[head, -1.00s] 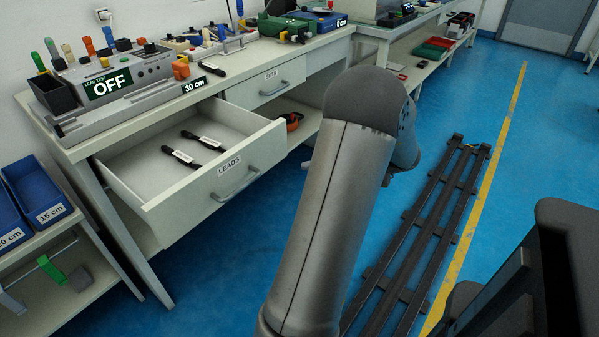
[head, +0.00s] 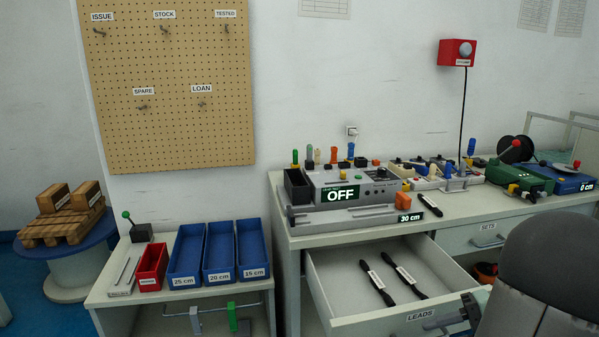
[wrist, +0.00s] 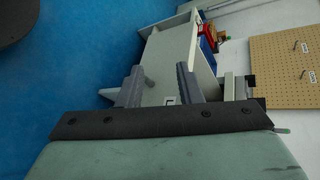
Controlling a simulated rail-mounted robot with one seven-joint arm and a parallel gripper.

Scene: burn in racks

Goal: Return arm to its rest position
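My gripper (wrist: 158,82) shows in the wrist view with its two grey fingers apart and nothing held between them. Part of my arm (head: 540,275) fills the lower right corner of the head view, in front of the bench. The LEADS drawer (head: 372,322) stands pulled open below the bench, with two black leads (head: 377,284) lying in it.
The lead tester (head: 352,187) reads OFF on the bench (head: 300,240). Blue bins (head: 187,255) and a red bin (head: 152,268) stand on a lower stand at left. A pegboard (head: 170,120) hangs on the wall. Blue floor (wrist: 60,50) is clear in the wrist view.

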